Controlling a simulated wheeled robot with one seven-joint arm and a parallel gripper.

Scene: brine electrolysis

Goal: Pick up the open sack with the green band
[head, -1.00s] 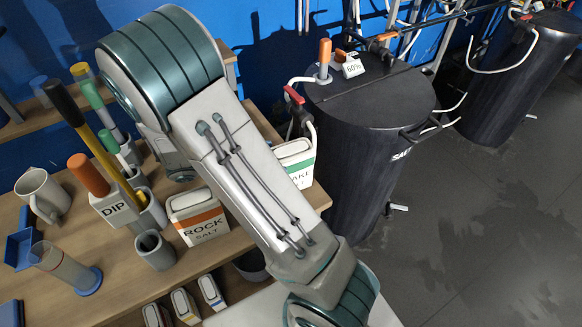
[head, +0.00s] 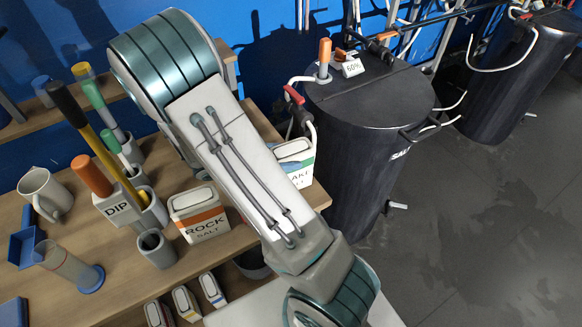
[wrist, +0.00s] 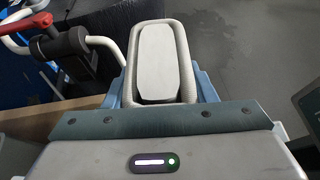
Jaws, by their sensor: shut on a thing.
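The open sack with the green band (head: 299,164) is white, with its label partly covered by my arm in the head view. It is at the right end of the wooden bench, beside the dark tank. In the wrist view the sack's open top (wrist: 160,62) shows a pale rim around pale contents. My gripper (wrist: 162,92) has its light blue fingers on either side of the sack, shut on it.
A rock salt sack with an orange band (head: 199,214) stands left of my arm. A DIP-labelled holder (head: 118,207), a cylinder (head: 70,265) and a mug (head: 45,193) are further left. The dark tank (head: 365,140), with a red-handled valve (head: 294,95), stands close right. Floor at right is clear.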

